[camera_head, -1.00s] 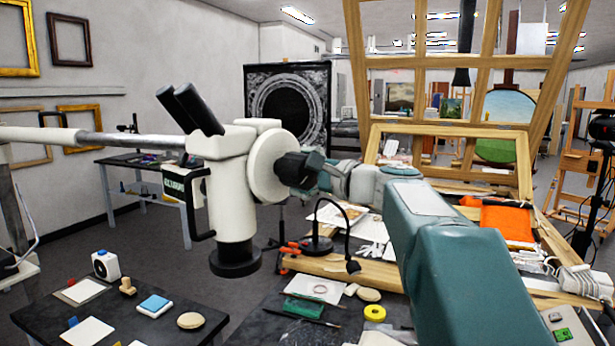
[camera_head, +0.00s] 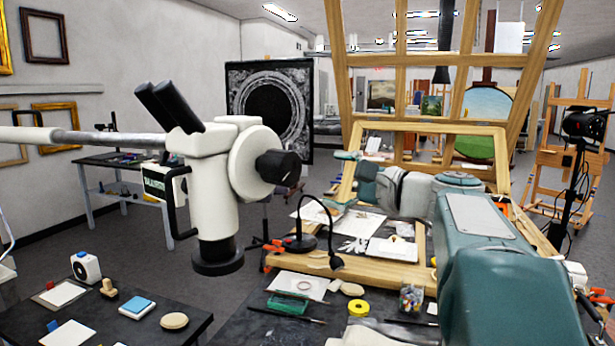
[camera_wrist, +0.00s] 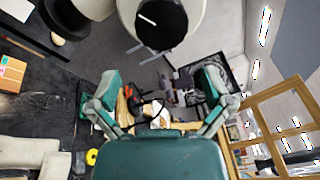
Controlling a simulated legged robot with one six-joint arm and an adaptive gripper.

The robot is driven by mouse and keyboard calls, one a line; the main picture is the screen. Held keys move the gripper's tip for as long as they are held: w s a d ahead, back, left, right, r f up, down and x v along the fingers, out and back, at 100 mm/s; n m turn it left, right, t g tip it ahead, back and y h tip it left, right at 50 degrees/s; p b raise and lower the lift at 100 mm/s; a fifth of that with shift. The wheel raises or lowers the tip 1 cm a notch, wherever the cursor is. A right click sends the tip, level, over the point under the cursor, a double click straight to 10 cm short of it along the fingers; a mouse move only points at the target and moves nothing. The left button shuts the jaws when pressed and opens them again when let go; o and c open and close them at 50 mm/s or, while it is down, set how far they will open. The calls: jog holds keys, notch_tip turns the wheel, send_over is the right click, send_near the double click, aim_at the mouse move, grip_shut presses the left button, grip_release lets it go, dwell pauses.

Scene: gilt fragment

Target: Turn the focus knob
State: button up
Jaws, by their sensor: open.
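The white microscope (camera_head: 215,195) stands at centre left in the head view, on a horizontal boom. Its black focus knob (camera_head: 278,172) sticks out to the right from a round white housing. My gripper (camera_head: 354,168) is to the right of the knob, with a clear gap between them. In the wrist view the knob (camera_wrist: 161,24) is at top centre, beyond the fingertips. My gripper (camera_wrist: 160,82) is open there, its teal fingertips spread wide with nothing between them.
A dark table (camera_head: 90,325) with small items is below the microscope. A black desk lamp (camera_head: 302,240) and a wooden frame (camera_head: 395,275) lie below my arm. A large wooden frame (camera_head: 400,100) stands behind my arm. Space between knob and gripper is free.

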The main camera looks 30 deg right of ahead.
aim_at(294, 176)
jog(key=shift+s+d, duration=0.1)
jog(key=shift+d, duration=0.3)
jog(key=shift+f, duration=0.1)
jog(key=w+a+m, duration=0.1)
jog(key=w+m, duration=0.1)
jog(key=w, duration=0.1)
jog(key=w+a+m, duration=0.2)
jog(key=w, duration=0.2)
jog(key=w+a+m, duration=0.2)
jog(key=w+m, duration=0.1)
jog(key=shift+w+f, duration=0.25)
jog(key=shift+f, duration=0.1)
jog(key=c, duration=0.8)
